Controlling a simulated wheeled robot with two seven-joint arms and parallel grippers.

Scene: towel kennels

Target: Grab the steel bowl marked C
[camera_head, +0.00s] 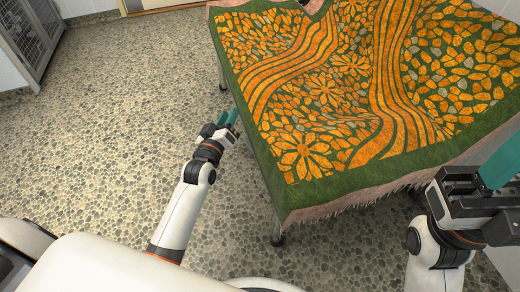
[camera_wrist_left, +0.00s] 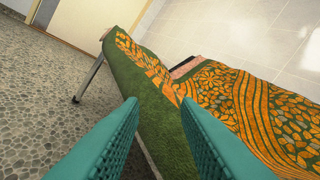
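No steel bowl marked C shows in either view. My left gripper (camera_head: 228,117) has teal fingers and is beside the left edge of the towel-covered table. In the left wrist view its two fingers (camera_wrist_left: 160,115) stand apart with nothing between them, and the towel's green border shows past them.
A table bears a rumpled orange and green patterned towel (camera_head: 320,95) over a pinkish fringed cloth (camera_head: 345,207). A wire-fronted kennel (camera_head: 32,30) stands at the far left. The pebble-patterned floor (camera_head: 110,120) left of the table is clear.

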